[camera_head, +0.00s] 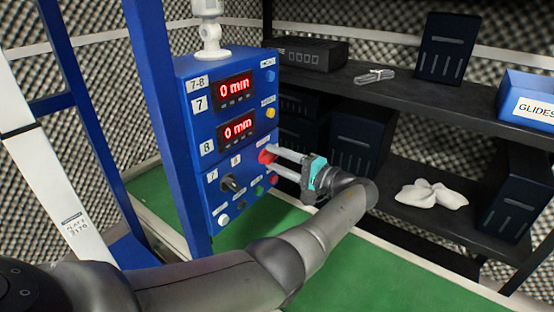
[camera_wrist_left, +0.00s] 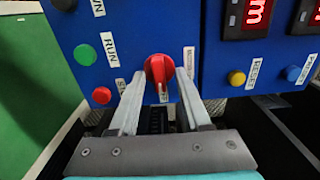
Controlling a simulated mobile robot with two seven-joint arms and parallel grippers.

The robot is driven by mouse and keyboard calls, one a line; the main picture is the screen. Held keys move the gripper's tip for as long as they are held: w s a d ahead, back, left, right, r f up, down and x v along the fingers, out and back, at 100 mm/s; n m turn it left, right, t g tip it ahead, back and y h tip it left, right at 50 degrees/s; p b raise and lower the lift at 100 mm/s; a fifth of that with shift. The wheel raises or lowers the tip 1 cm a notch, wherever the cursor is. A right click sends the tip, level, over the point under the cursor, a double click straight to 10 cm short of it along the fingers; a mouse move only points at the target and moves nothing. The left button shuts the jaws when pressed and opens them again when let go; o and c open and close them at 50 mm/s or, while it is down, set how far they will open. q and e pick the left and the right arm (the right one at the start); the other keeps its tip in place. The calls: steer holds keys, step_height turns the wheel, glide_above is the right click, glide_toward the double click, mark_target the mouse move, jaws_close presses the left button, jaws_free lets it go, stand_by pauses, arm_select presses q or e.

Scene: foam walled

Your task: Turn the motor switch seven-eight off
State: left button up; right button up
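The blue control box (camera_head: 186,133) labelled 7-8 carries a red rotary switch (camera_head: 265,157) at its right edge, below the two "0 mm" displays. In the left wrist view the red switch (camera_wrist_left: 158,67) has a raised handle pointing down toward the gripper. I cannot read the label beside it. My left gripper (camera_head: 272,161) reaches in from the right of the box. Its fingers are apart, with the switch handle between and just beyond the fingertips (camera_wrist_left: 160,80); a gap shows on each side. My right gripper is not in view.
A black selector knob (camera_head: 229,184), a green button (camera_head: 260,191), a red button (camera_head: 273,180) and a white button (camera_head: 223,220) sit nearby on the box. A blue post (camera_head: 160,110) stands left of it. Dark shelves (camera_head: 440,105) with boxes stand behind on the right.

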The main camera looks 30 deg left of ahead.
arm_select(q)
steer(key=s+d+b, duration=0.1)
steer(key=d+b, duration=0.2)
steer(key=d, duration=1.2)
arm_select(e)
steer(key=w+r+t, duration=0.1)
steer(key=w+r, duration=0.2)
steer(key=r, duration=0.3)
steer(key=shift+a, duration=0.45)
arm_select(q)
steer(key=shift+s+d, duration=0.1)
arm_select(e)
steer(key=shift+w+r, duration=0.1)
